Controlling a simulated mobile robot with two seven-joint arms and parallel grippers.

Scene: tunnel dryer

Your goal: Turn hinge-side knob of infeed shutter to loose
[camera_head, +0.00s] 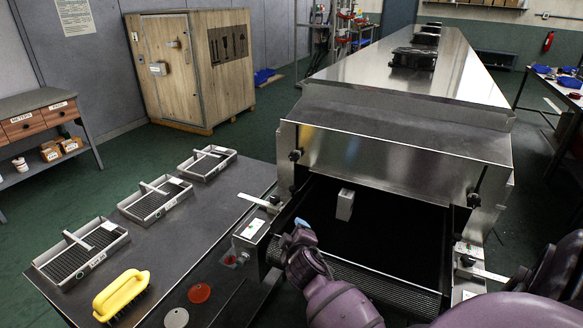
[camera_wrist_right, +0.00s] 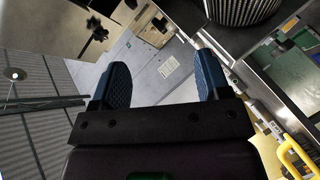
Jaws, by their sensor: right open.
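The steel hood over the dryer's infeed mouth carries a sloped front panel (camera_head: 390,160), likely the shutter. One black knob (camera_head: 295,155) is at its left edge and another black knob (camera_head: 473,200) at its right edge. I cannot tell which is the hinge side. My right gripper (camera_head: 303,226) is low at the left side of the mouth, below the left knob and apart from it. In the right wrist view its blue fingers (camera_wrist_right: 164,82) are spread with nothing between them. A black knob-like part (camera_wrist_right: 95,32) shows beyond the left finger. My left gripper is out of view.
A dark table (camera_head: 160,240) at left holds several wire-grid trays, a yellow-handled brush (camera_head: 121,294) and a red disc (camera_head: 199,293). The brush handle also shows in the right wrist view (camera_wrist_right: 292,152).

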